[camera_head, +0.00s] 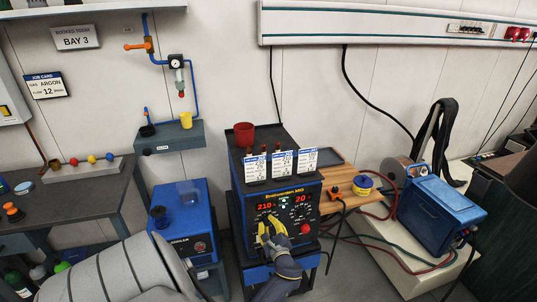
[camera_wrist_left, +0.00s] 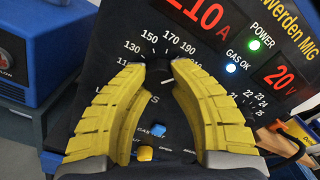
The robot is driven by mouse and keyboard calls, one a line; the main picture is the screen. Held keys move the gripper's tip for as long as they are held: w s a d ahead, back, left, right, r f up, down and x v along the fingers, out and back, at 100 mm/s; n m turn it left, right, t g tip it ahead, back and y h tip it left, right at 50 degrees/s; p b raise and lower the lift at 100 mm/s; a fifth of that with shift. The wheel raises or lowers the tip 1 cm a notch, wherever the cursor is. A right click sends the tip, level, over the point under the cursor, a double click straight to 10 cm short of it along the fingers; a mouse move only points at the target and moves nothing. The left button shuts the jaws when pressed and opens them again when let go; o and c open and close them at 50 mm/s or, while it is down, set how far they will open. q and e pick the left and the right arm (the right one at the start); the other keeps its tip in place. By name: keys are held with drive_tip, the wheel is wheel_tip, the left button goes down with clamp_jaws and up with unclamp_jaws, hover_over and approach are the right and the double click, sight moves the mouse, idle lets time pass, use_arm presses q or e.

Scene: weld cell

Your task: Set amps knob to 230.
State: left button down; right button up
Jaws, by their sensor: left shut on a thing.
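My left gripper (camera_head: 269,226) has yellow fingers on the panel below this display. In the left wrist view, the fingertips (camera_wrist_left: 159,70) are closed around the dark amps knob (camera_wrist_left: 158,76), which is mostly hidden. My right gripper is not in view.
The volts display (camera_head: 302,200) reads 20, with its own dial below. POWER and GAS OK lights are lit. Blue (camera_wrist_left: 157,129) and yellow (camera_wrist_left: 145,153) buttons sit below the knob. Cards and a red mug (camera_head: 244,134) stand on the welder. A wooden side shelf (camera_head: 345,192) is at its right.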

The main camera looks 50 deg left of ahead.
use_arm(q)
drive_tip(key=m, duration=0.5)
drive_tip(key=shift+w+m, duration=0.1)
drive_tip(key=shift+m, duration=0.2)
drive_tip(key=shift+f+m, duration=0.1)
drive_tip(key=shift+m, duration=0.7)
drive_tip(key=shift+d+f, duration=0.1)
drive_tip(key=c, duration=1)
unclamp_jaws()
drive_tip(key=shift+s, duration=0.2)
drive_tip(key=v, duration=1.1)
drive_tip(key=shift+s+d, duration=0.15)
drive_tip(key=shift+d, duration=0.25)
